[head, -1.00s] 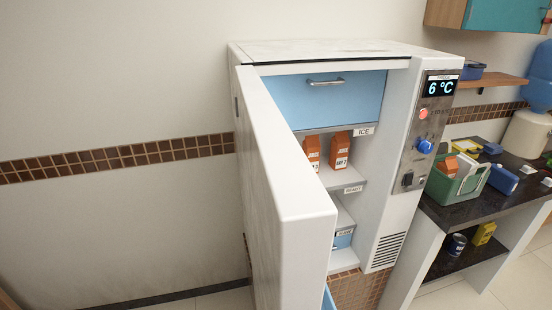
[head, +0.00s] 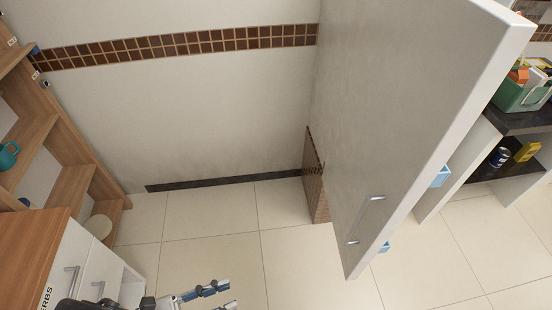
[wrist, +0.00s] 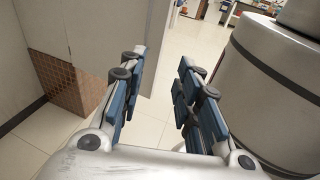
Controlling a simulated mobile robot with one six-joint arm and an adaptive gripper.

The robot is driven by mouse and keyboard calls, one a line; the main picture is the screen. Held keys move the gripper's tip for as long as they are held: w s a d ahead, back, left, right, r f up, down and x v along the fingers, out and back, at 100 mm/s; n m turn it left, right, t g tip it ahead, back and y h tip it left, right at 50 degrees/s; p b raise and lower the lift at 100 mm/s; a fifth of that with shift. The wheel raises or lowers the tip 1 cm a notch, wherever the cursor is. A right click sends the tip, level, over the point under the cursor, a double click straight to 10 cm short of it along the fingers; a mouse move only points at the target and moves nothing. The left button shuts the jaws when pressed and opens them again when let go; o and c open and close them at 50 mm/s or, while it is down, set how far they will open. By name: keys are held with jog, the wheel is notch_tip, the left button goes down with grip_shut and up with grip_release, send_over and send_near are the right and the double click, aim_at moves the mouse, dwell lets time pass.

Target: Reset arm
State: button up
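Pale floor shows through the gap.
A wooden counter with white drawers (head: 75,262) and wooden shelves (head: 40,150) stand at the left. A dark-topped table (head: 520,118) with a green bin (head: 520,95) stands at the right. The floor (head: 210,235) between is clear.

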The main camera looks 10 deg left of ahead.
jog(key=w+d+r+m+g+y, duration=0.5)
jog(key=w+d+r+m+g, duration=0.6)
jog(key=d+r, duration=0.3)
jog(key=s+d+r+m+t+y, duration=0.1)
jog(key=d+r+m+t+y, duration=0.1)
jog(key=d+r+m+y, duration=0.2)
jog(key=s+d+r+m+t+y, duration=0.1)
jog(key=d+r+m+t+y, duration=0.2)
jog(key=d+r+m, duration=0.3)
jog(key=d+m+y, duration=0.1)
jog(key=d+m, duration=0.3)
jog(key=d, duration=0.3)
jog(key=shift+s+t, duration=0.3)
jog(key=shift+s, duration=0.1)
jog(key=shift+r, duration=0.15)
